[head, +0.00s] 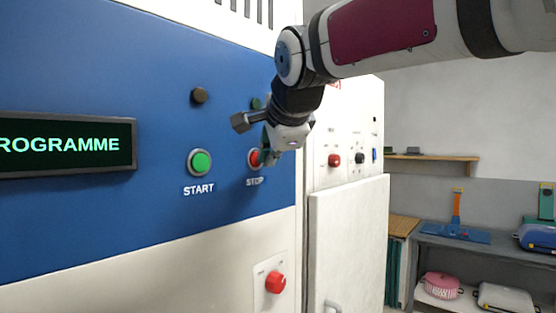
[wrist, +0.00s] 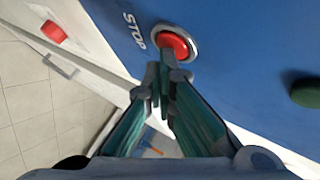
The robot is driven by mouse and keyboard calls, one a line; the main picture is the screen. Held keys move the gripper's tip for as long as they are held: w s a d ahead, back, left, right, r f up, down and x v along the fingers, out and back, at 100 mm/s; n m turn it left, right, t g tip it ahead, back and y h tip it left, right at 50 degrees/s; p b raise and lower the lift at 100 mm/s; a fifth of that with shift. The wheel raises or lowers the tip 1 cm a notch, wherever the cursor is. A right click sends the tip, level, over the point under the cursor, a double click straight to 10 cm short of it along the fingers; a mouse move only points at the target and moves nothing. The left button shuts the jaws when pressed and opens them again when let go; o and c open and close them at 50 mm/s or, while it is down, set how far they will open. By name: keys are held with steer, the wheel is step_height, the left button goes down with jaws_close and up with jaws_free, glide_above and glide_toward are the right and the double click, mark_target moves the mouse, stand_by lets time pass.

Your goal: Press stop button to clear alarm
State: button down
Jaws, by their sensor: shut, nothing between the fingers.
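The red stop button (head: 254,158) sits in a pale ring on the blue panel, above the label STOP. In the wrist view the stop button (wrist: 174,45) shows large near the top centre, with the STOP label to its left. My gripper (head: 268,157) is shut and empty. Its fingertips (wrist: 164,68) are at the lower edge of the button's ring in the wrist view. I cannot tell whether they touch the button. In the head view the fingers cover the button's right side.
A green START button (head: 200,162) is left of the stop button. A dark display (head: 70,144) reads "ROGRAMME". Dark round lamps (head: 199,95) sit above. A red knob (head: 275,282) is on the lower white panel. A shelf unit (head: 470,250) stands at right.

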steer(key=shift+s, duration=0.1)
steer(key=shift+s+d, duration=0.4)
steer(key=shift+d, duration=0.2)
steer(key=s+d, duration=0.1)
steer(key=d, duration=0.1)
steer(key=s+d, duration=0.2)
stand_by(0.6)
stand_by(0.5)
steer(key=s+d+f+n+g+h, duration=0.1)
steer(key=s+d+f+n+g, duration=0.1)
steer(key=s+d+f+n, duration=0.4)
steer(key=s+d+f+n+g+h, duration=0.2)
steer(key=s+d+f+n, duration=0.5)
steer(key=s+f, duration=1.2)
steer(key=d+g, duration=0.1)
steer(key=d, duration=0.3)
steer(key=shift+s+d+f+h, duration=0.2)
steer(key=shift+d+f+h, duration=0.1)
steer(key=shift+d, duration=0.1)
